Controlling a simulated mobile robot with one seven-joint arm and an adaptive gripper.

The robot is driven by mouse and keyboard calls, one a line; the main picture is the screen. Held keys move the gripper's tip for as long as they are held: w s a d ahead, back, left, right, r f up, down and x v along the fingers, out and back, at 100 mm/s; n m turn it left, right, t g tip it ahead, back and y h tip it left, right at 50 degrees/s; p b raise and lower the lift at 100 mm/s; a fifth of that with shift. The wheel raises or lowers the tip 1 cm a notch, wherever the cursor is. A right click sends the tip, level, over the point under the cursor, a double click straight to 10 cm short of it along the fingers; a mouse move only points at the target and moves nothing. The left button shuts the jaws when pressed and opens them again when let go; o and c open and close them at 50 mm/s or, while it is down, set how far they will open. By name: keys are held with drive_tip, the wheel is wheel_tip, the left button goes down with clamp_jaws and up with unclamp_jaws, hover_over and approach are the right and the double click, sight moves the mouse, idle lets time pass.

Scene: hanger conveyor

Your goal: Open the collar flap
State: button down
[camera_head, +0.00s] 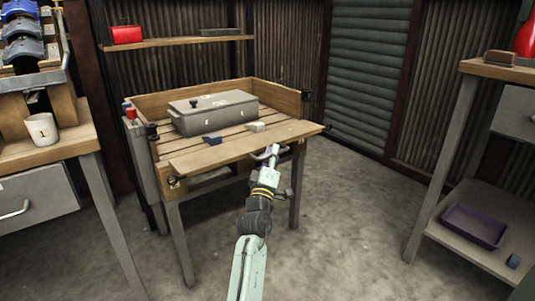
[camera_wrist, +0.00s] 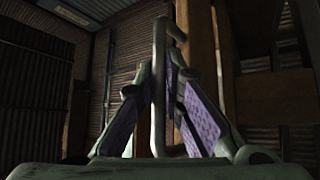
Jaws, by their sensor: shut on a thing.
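The collar flap (camera_head: 225,149) is the long wooden board at the front of the wooden collar (camera_head: 275,96) on the middle table. It leans outward from the collar, with its face turned up towards the head camera. My gripper (camera_head: 271,152) is at the flap's front edge, right of its middle. In the wrist view my gripper (camera_wrist: 160,72) is shut on a grey bent bar handle (camera_wrist: 159,45), which stands between the purple finger pads. The handle's mounting on the flap is hidden from the head camera by my gripper.
A grey lidded case (camera_head: 212,112) stands inside the collar. A blue piece (camera_head: 212,140) and a pale block (camera_head: 255,127) lie in front of it. Benches stand left and right; a white cup (camera_head: 41,130) is on the left one. The floor between is clear.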

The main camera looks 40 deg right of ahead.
drive_tip(key=shift+s+f, duration=0.15)
drive_tip(key=shift+f, duration=0.1)
idle(0.3)
drive_tip(key=c, duration=1.7)
unclamp_jaws()
drive_tip(key=shift+r, duration=0.1)
